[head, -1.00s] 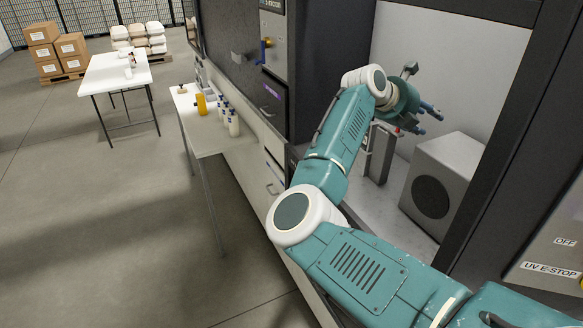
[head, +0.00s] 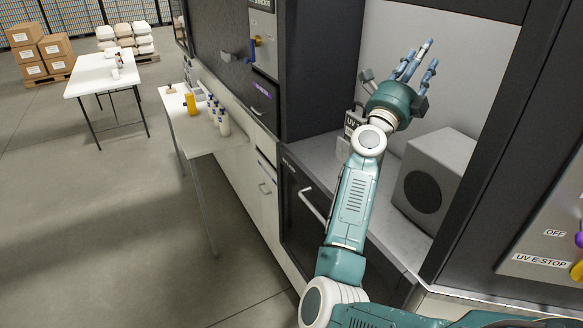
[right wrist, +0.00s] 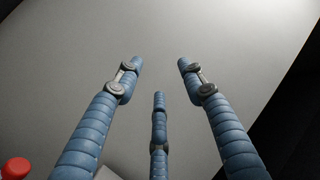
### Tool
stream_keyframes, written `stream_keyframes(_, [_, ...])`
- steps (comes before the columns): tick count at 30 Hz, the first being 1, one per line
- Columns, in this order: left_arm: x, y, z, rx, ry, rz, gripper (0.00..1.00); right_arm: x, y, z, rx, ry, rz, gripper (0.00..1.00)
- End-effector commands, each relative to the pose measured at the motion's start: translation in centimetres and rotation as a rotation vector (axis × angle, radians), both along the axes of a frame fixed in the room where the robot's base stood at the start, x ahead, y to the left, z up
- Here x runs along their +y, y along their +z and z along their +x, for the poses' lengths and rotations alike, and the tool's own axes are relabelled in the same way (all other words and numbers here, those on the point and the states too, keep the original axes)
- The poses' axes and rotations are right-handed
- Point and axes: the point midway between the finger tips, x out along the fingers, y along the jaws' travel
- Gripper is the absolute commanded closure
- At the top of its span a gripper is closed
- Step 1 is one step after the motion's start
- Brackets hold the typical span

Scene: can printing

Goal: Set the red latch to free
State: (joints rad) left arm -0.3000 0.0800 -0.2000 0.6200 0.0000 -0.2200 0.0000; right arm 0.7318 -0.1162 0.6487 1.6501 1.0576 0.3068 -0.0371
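My right gripper (head: 419,62) is inside the grey-walled bay in the head view, its blue fingers spread apart and pointing up. In the right wrist view its fingers (right wrist: 160,78) are open with nothing between them, facing a plain pale wall. A red rounded knob (right wrist: 15,168), perhaps the red latch, shows partly at the lower left corner there, to the side of the fingers and apart from them. No red latch can be made out in the head view, and its setting cannot be read. My left gripper is not in view.
A UV-labelled unit (head: 352,124) stands beside my right wrist. A grey box with a round dark face (head: 436,182) stands to its right. Dark frame posts bound the bay. A panel with UV E-STOP (head: 543,261) is at the right edge.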

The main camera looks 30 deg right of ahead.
Motion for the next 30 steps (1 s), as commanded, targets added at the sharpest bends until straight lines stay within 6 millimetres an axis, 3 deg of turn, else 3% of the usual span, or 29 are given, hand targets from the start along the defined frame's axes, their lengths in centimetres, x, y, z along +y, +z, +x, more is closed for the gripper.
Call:
stream_keyframes(12, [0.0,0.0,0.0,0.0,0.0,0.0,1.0,7.6,-0.6,3.5,0.251,0.147,-0.294,0.6])
stream_keyframes(20, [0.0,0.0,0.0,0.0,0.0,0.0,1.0,12.0,-2.6,5.2,0.393,0.231,-0.433,0.6])
stream_keyframes(30, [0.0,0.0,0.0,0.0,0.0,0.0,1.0,17.6,-6.6,6.7,0.575,0.341,-0.586,0.6])
